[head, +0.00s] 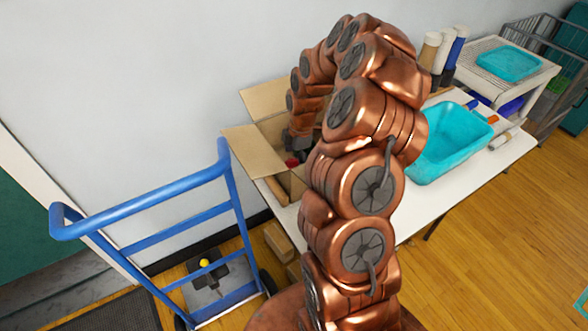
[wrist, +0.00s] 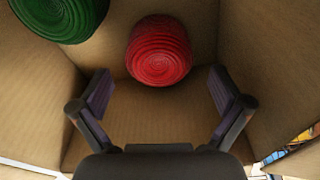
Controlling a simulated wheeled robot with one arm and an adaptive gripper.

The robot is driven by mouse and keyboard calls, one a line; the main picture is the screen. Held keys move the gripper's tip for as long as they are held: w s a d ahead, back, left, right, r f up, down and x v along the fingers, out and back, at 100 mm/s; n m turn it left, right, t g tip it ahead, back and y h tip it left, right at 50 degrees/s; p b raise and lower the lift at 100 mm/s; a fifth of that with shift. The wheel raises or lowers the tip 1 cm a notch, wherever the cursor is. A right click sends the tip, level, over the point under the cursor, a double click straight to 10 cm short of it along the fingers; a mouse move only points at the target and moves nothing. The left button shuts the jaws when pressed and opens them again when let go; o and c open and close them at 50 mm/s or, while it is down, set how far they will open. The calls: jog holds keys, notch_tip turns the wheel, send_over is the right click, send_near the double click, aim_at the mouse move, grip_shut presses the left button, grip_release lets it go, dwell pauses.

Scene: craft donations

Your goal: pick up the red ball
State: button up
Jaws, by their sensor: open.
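The red ball (wrist: 158,50) has a ridged, coiled surface and lies on the floor of an open cardboard box, near its wall in the wrist view. My gripper (wrist: 161,88) is open and empty, reaching into the box with its two fingers spread to either side, and the ball is ahead of and between the fingertips, apart from both. In the head view a small bit of red (head: 292,162) shows inside the cardboard box (head: 238,147), just below my gripper, which is mostly hidden by my arm there.
A green coiled object (wrist: 62,14) lies in the box left of the red ball. The box walls stand close around the gripper. On the white table (head: 402,222) is a teal tray (head: 425,172). A blue hand truck (head: 150,207) stands in front, left.

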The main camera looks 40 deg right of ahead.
jog(key=shift+w+a+f+p, duration=0.1)
jog(key=shift+f+p, duration=0.2)
jog(key=shift+f, duration=1)
jog(key=c, duration=1.1)
jog(key=shift+r, duration=0.1)
